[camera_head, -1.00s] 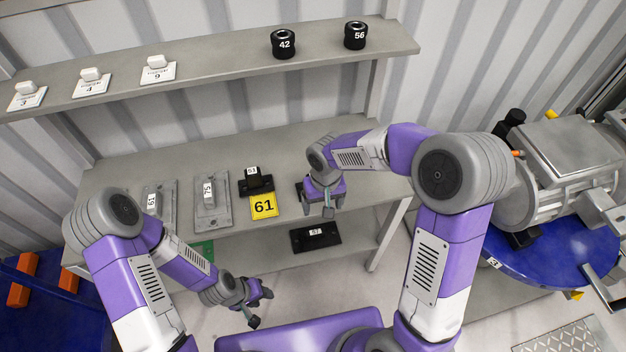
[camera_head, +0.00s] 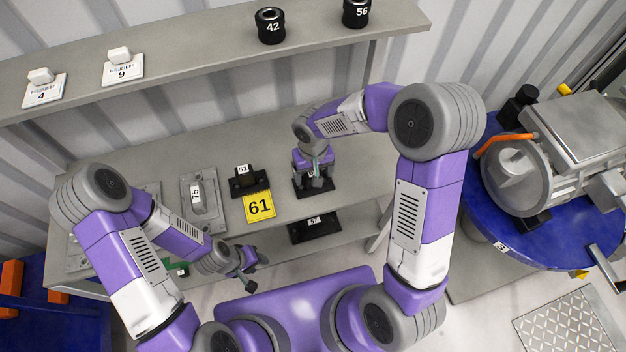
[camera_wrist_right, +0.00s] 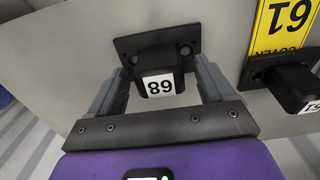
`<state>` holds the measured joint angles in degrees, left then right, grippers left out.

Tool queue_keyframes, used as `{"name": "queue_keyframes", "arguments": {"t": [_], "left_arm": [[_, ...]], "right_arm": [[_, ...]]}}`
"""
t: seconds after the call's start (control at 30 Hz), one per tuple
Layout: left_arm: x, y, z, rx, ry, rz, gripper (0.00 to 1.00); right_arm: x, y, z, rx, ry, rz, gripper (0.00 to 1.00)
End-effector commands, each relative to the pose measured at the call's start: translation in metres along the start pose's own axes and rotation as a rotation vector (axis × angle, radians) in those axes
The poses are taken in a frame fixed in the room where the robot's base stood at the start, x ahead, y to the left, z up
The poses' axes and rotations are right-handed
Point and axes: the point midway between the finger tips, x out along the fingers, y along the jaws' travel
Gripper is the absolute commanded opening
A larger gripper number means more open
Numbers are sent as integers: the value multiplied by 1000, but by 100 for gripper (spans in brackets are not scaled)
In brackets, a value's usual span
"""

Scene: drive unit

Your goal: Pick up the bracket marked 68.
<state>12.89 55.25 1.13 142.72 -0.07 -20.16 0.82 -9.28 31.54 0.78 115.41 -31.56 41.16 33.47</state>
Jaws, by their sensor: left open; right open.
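The bracket marked 68 (camera_wrist_right: 158,82) is a black bracket with a flat plate and a raised block carrying a white label. In the right wrist view it lies on the grey table between the two fingers of my right gripper (camera_wrist_right: 160,95), which is open around the block. In the head view the bracket (camera_head: 313,187) is mostly hidden under my right gripper (camera_head: 315,175). Whether the fingers touch the block I cannot tell. My left gripper (camera_head: 250,268) is open and empty, low in front of the table's front edge.
Grey plates, one marked 75 (camera_head: 205,201), lie further left. Another black bracket (camera_head: 315,228) is on the lower shelf. An upper shelf (camera_head: 190,68) holds parts marked 42 and 56. A blue round table (camera_head: 545,235) is right.

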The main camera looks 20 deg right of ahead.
Motion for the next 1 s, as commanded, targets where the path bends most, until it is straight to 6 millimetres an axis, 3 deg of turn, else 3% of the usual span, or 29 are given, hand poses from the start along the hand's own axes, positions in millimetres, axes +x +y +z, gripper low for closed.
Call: {"name": "queue_keyframes", "arguments": {"t": [0.1,0.33,0.83,0.87,1.0], "left_arm": [[5,-2,0,0,0,0,43],[4,-2,0,0,0,0,43],[4,-2,0,0,0,0,43],[4,-2,0,0,0,0,43],[4,-2,0,0,0,0,43]], "right_arm": [[16,0,0,0,-2,1,82],[16,0,0,1,1,0,80],[16,0,0,0,0,0,4],[16,0,0,0,0,0,0],[15,0,-1,0,3,-1,0]]}}
